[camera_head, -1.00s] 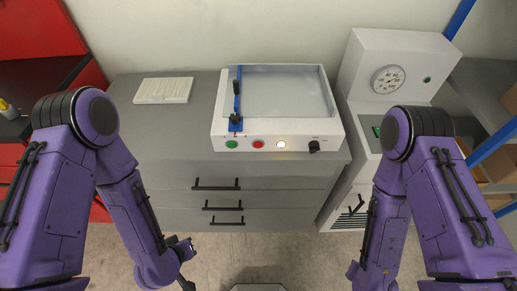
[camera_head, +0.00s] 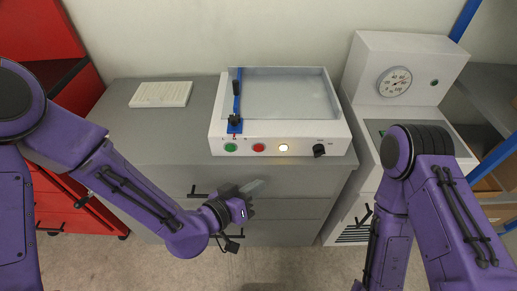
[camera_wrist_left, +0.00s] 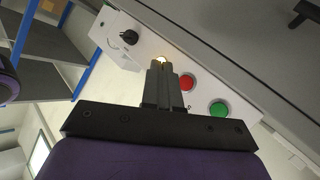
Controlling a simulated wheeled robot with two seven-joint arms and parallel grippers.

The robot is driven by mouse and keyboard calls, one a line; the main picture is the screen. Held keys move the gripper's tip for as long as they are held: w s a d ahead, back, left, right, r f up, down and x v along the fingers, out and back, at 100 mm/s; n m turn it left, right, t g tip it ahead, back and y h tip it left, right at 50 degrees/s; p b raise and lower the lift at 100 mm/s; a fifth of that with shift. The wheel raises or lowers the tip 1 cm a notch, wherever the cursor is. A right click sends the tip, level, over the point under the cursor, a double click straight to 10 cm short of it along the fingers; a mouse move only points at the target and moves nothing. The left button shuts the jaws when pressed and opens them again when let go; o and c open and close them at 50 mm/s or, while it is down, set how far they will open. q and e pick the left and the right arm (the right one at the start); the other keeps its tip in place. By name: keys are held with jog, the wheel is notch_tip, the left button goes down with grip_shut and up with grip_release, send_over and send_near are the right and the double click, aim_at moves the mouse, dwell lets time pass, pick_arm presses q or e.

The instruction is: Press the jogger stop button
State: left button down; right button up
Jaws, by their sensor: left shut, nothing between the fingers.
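The jogger (camera_head: 220,133) is a white box with an open tray on top, standing on the grey cabinet. Its front panel carries a green button (camera_head: 231,147), a red button (camera_head: 258,147), a lit white lamp (camera_head: 283,147) and a black knob (camera_head: 319,151). My left gripper (camera_head: 254,186) is shut and empty, in front of the cabinet and below the panel. In the left wrist view its closed fingers (camera_wrist_left: 163,84) point at the panel between the lamp and the red button (camera_wrist_left: 187,82), with the green button (camera_wrist_left: 218,109) to the right. My right gripper is out of the head view.
A paper stack (camera_head: 161,94) lies on the cabinet top (camera_head: 140,130), left of the jogger. A white machine with a dial gauge (camera_head: 394,81) stands to the right. Red drawers (camera_head: 75,215) are at left. The cabinet's drawer handles stick out near my left gripper.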

pick_arm(q)
jog(key=w, duration=0.8)
jog(key=shift+w+p, duration=0.25)
jog(key=shift+p, duration=0.15)
dwell(1.6)
jog(key=shift+w, duration=0.4)
jog(key=shift+w, duration=0.4)
dwell(0.7)
jog(key=shift+s, duration=0.8)
jog(key=s, duration=0.5)
